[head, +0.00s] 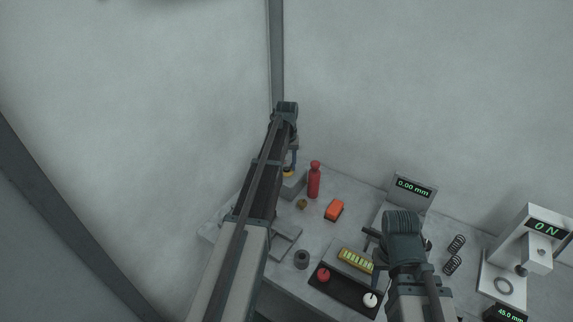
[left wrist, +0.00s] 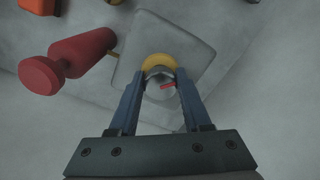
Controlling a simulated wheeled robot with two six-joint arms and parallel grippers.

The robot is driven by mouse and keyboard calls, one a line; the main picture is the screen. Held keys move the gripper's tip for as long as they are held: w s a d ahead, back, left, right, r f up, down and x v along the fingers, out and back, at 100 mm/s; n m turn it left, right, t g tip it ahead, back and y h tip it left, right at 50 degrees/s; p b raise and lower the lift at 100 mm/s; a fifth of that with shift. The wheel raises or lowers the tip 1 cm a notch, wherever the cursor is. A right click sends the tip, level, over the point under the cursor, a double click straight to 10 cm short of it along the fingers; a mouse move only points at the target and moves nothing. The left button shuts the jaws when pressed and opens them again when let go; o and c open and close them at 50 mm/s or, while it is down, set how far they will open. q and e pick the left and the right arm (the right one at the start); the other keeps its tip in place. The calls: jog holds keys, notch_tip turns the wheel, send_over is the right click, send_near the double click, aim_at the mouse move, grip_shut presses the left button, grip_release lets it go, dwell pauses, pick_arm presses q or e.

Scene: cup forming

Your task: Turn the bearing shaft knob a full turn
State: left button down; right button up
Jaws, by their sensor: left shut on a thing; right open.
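The bearing shaft knob (left wrist: 159,77) is a grey round knob with a red mark on it, above a yellow ring (left wrist: 157,61) on a pale square block (left wrist: 196,40). In the head view the yellow ring (head: 288,171) and block (head: 293,186) show behind my left arm. My left gripper (left wrist: 159,75) is shut on the knob, one finger on each side; in the head view it (head: 291,165) points down at it. My right gripper (head: 380,268) is open, above the table near the control panel; its fingers are partly hidden by its wrist.
A red bottle-shaped object (head: 314,180) stands close beside the block. A press (head: 540,248) and springs (head: 454,255) are right.

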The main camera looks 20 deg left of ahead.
pick_arm(q)
jog(key=n, duration=1.1)
jog(key=shift+w+d, duration=0.1)
jog(key=n, duration=0.8)
jog(key=shift+w, duration=0.1)
jog(key=n, duration=0.4)
jog(key=shift+n, duration=0.3)
jog(key=n, duration=0.3)
jog(key=shift+n, duration=2.3)
